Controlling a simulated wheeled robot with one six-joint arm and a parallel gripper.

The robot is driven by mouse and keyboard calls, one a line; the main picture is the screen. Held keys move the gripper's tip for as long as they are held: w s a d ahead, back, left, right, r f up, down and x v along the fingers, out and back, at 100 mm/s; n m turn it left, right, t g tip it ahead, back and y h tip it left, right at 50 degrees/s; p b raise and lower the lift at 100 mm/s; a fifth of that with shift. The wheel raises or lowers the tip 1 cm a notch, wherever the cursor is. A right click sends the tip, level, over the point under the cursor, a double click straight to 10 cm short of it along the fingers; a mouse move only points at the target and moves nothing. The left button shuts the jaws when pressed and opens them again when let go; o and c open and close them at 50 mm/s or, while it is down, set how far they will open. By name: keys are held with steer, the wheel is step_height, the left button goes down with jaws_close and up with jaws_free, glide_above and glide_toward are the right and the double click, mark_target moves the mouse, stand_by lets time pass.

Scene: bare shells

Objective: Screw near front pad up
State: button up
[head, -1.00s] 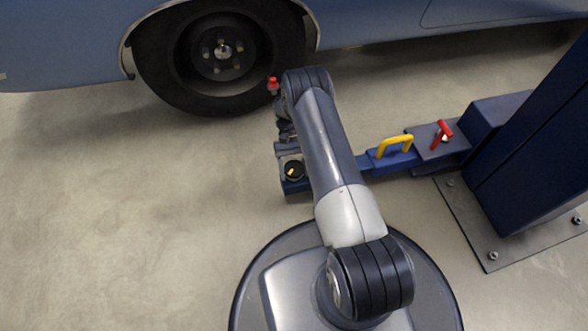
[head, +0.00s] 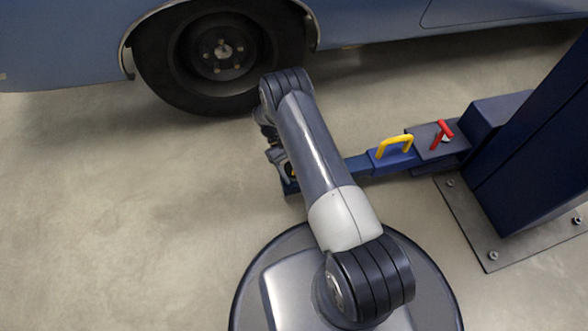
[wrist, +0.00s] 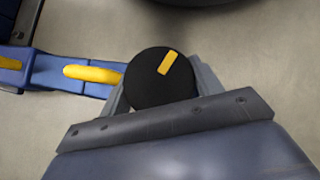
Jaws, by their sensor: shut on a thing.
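The near front pad (wrist: 150,88) is a round black disc with a yellow stripe, seen face-on in the wrist view. The stripe is tilted toward the upper right. My gripper (wrist: 163,86) has its two grey fingers on either side of the disc and is shut on it. In the head view my gripper (head: 277,157) is at the left end of the blue lift arm (head: 357,166). My arm hides most of the pad there. The height of the pad cannot be told.
A yellow handle (head: 395,145) and a red lever (head: 442,134) stand on the lift arm. A blue post (head: 535,140) on a bolted plate is at right. The blue car (head: 390,22) and its wheel (head: 222,55) are beyond. Floor at left is clear.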

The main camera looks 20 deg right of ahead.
steer(key=shift+f, duration=0.15)
steer(key=o, duration=1)
steer(key=shift+w+r, duration=0.1)
steer(key=shift+r, duration=0.1)
steer(key=p+v, duration=0.2)
steer(key=v, duration=0.8)
steer(key=shift+w+r, duration=0.15)
steer(key=shift+r, duration=0.05)
